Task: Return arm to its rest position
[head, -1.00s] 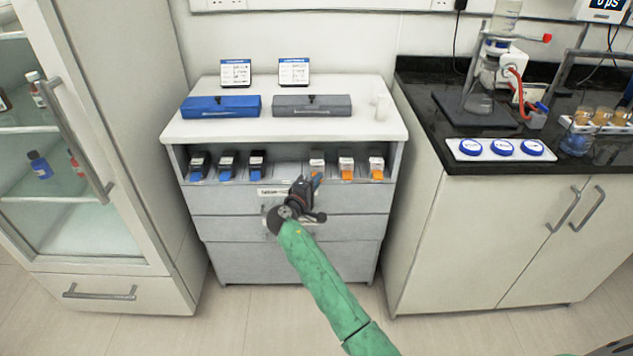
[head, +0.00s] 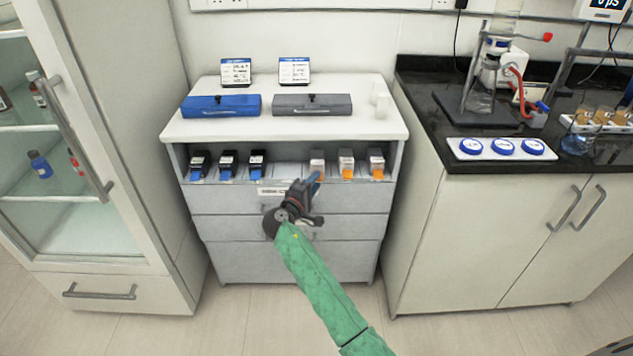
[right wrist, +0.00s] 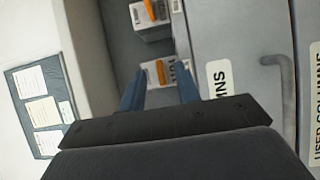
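My right arm, in a green sleeve, reaches up from the bottom of the head view to the front of the white cabinet. My right gripper (head: 315,177) is in front of the open shelf, just below a box with an orange front (head: 317,160) that it partly hides. In the right wrist view its two blue fingers (right wrist: 160,88) stand apart. A white box with an orange tab (right wrist: 160,72) shows beyond and between them, and no held object is visible. My left gripper is not in view.
The white cabinet (head: 350,130) has a shelf of blue-fronted boxes (head: 228,165) and orange-fronted boxes (head: 346,163), with drawers below. A glass-door fridge (head: 90,200) stands left. A black counter (head: 420,90) with glassware stands right. Open floor lies in front.

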